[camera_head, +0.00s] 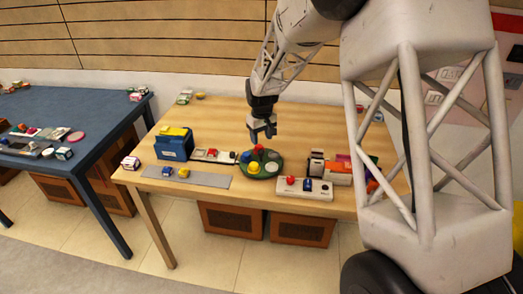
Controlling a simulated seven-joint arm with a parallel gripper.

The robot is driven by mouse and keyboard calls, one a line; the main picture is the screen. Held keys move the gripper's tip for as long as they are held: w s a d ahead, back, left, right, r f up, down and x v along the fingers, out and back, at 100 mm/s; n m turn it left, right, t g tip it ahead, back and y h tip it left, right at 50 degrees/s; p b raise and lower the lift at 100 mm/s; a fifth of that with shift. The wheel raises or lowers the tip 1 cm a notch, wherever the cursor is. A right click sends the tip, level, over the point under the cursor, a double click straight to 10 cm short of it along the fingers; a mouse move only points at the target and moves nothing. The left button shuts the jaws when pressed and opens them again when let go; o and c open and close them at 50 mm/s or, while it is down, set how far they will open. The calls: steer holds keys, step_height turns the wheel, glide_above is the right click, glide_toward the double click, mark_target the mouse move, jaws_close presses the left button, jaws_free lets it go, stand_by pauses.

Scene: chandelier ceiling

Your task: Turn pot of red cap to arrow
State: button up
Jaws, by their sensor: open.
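My gripper (263,133) hangs open and empty above the wooden table, just behind and above a round green tray. Two boards carry small red parts. The front white board (320,190) has a round red cap (290,180) at its left and a blue part (307,184) beside it. The rear white board (200,156), left of the tray, has a small red part (211,153) and a dark part on it. Which of these is the pot is too small to tell. I cannot make out an arrow on either board.
The green tray (262,174) holds red, yellow, blue and pale pieces. Boxes (338,175) crowd the right. The table's rear is mostly clear.

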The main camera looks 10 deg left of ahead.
mark_target(262, 152)
steer(key=shift+f, duration=3.2)
jaws_close()
